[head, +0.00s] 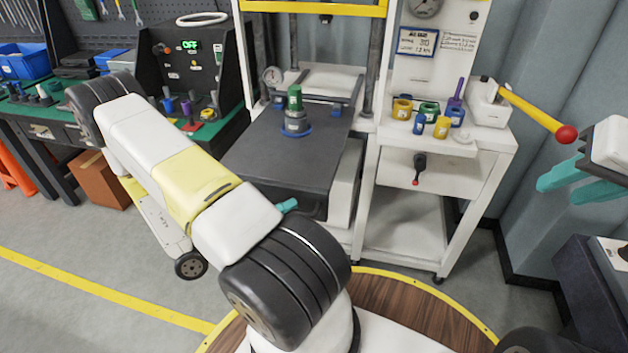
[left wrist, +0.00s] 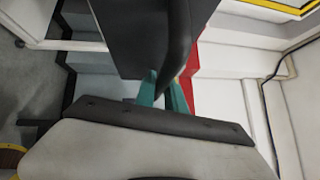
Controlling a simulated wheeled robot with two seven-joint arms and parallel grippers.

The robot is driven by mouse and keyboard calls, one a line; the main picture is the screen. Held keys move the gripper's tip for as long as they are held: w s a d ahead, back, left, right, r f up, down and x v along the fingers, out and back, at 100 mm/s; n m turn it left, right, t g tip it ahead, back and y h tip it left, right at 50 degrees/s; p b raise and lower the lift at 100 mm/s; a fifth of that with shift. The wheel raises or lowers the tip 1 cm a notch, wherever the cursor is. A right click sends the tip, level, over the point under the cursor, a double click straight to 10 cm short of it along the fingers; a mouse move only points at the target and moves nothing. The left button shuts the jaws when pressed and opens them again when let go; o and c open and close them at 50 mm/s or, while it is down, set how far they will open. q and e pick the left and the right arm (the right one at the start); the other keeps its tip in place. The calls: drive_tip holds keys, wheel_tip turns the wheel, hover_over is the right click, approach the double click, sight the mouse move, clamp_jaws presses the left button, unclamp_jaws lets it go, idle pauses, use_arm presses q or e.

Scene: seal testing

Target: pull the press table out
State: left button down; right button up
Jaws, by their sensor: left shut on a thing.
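The press table (head: 268,152) is a dark grey slab that juts toward me from the white press frame. A grey fixture with a green top (head: 295,110) and a blue base ring stands upright on it. My left gripper (head: 288,205) is at the table's front edge, mostly hidden behind my arm. In the left wrist view its teal fingers (left wrist: 162,92) are shut on a dark curved handle (left wrist: 180,45) in front of the table. My right gripper (head: 568,183) is open and empty at the far right, away from the table.
A white side stand (head: 440,165) with coloured rings and a yellow lever with a red knob (head: 540,112) is to the right of the press. A green-topped bench (head: 40,115) is at the left. Grey floor (head: 90,235) is clear at the lower left.

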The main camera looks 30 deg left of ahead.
use_arm(q)
drive_tip(key=shift+s, duration=0.3)
drive_tip(key=c, duration=1.4)
unclamp_jaws()
drive_tip(key=shift+s, duration=0.1)
drive_tip(key=v, duration=0.7)
drive_tip(key=shift+s+a, duration=0.15)
drive_tip(key=shift+s, duration=0.1)
